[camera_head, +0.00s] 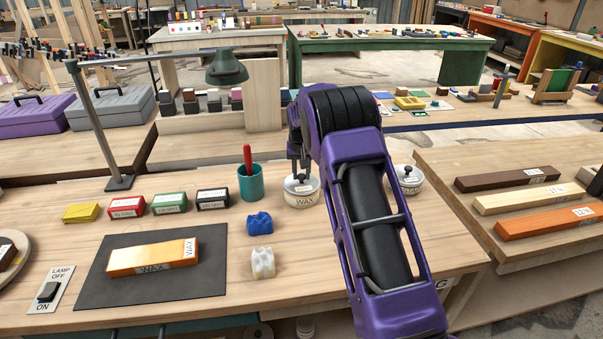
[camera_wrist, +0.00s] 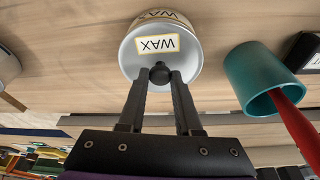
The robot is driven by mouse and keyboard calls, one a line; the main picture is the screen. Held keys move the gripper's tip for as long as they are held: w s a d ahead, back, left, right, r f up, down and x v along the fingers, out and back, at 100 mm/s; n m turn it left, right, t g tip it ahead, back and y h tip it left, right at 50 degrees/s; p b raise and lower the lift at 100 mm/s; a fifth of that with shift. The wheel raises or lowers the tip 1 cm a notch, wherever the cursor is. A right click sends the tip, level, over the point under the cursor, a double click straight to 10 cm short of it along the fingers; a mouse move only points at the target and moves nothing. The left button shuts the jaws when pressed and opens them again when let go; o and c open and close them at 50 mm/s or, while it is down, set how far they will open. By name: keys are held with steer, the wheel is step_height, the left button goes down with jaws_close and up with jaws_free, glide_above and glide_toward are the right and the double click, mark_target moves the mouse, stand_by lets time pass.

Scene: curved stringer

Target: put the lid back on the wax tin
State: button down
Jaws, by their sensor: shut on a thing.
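The wax tin (camera_head: 301,197) is a round pale tin marked WAX, upright on the bench to the right of the teal cup. Its lid (camera_wrist: 143,62) is a silvery disc with a WAX label and a dark knob (camera_wrist: 160,73). My gripper (camera_wrist: 161,76) is shut on the knob, and it also shows over the tin in the head view (camera_head: 301,179). The lid is over the tin's top, lined up closely with it. I cannot tell whether it is fully seated or slightly above the rim. My arm hides part of the bench right of the tin.
A teal cup (camera_head: 250,186) holding a red-handled tool stands close left of the tin. A second round tin (camera_head: 409,184) with a knobbed lid is right of my arm. Blue (camera_head: 260,223) and cream (camera_head: 263,263) blocks lie in front. An orange wax block (camera_head: 150,258) rests on a dark mat.

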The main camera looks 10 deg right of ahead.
steer(key=shift+c, duration=0.2)
jaws_free()
stand_by(0.4)
steer(key=shift+r+p, duration=1.45)
steer(key=shift+r, duration=2.05)
steer(key=shift+c, duration=0.3)
jaws_close()
